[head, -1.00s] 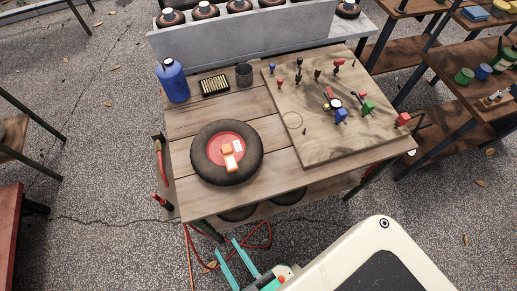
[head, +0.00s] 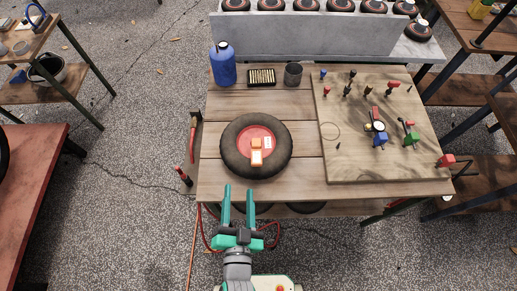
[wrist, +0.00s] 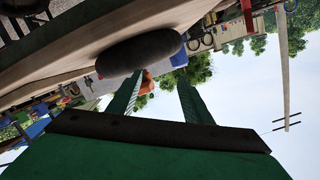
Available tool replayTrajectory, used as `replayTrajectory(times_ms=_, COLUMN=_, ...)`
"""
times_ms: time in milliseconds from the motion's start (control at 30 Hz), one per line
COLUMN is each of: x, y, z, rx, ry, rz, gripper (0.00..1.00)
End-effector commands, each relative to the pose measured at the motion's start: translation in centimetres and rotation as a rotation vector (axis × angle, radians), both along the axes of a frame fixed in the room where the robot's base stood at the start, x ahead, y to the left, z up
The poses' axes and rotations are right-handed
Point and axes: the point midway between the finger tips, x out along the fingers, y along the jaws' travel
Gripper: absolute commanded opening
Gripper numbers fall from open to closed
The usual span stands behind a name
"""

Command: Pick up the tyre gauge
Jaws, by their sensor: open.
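What looks like the tyre gauge, with a round pale dial (head: 378,127), is on the pegboard at the right of the wooden cart top. Red and blue parts adjoin it, and I cannot tell which belong to it. My gripper (head: 239,190) is open and empty, with its two teal fingers pointing at the cart's front edge, just in front of the black tyre (head: 231,158). It is well left of the gauge and apart from it. In the wrist view the open fingers (wrist: 161,78) show below the tyre (wrist: 138,50); I cannot make out the gauge there.
A blue bottle (head: 223,66), a slotted box (head: 261,77) and a dark cup (head: 293,75) stand at the back left. The pegboard (head: 350,165) holds several small coloured fittings. A grey ledge (head: 300,38) runs behind the cart.

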Motion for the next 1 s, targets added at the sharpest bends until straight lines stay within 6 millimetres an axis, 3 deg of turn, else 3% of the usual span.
replayTrajectory(times_ms=33, x=2.1, y=0.8, z=0.8, rx=0.062, ry=-0.025, rz=0.004, gripper=0.45)
replayTrajectory(times_ms=200, x=8.0, y=3.8, z=3.4, rx=0.265, ry=-0.072, rz=0.055, gripper=0.45)
replayTrajectory(times_ms=500, x=16.8, y=9.2, z=10.9, rx=0.535, ry=-0.136, rz=0.247, gripper=0.45)
replayTrajectory(times_ms=700, x=20.5, y=12.9, z=16.6, rx=0.631, ry=-0.137, rz=0.428, gripper=0.45)
replayTrajectory(times_ms=1000, x=22.6, y=18.0, z=23.3, rx=0.642, ry=-0.052, rz=0.713, gripper=0.45)
